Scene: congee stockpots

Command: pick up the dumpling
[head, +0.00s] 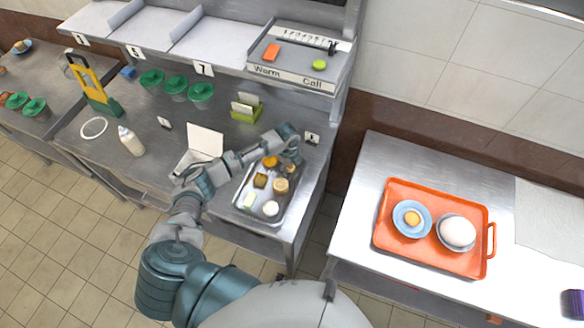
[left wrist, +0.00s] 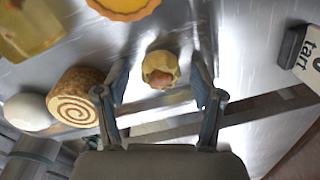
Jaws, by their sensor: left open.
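The dumpling (left wrist: 160,69), a small yellow cup-shaped wrapper with a pinkish-brown filling, lies in the left wrist view between and just beyond the fingertips. My left gripper (left wrist: 163,88) is open, one finger on each side of it; I see no clear contact. In the head view my left gripper (head: 291,150) is over the far right end of a metal tray (head: 262,197) and mostly hides the dumpling there. A swirl roll (left wrist: 77,95), a white round bun (left wrist: 28,112) and an orange-yellow tart (left wrist: 124,5) lie nearby. My right gripper is out of view.
A small labelled stand (left wrist: 305,52) is close to the right of the gripper. A green holder (head: 246,110) stands behind the tray. An orange tray (head: 465,188) with two bowls is on the separate right counter. A white bottle (head: 131,141) stands at left.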

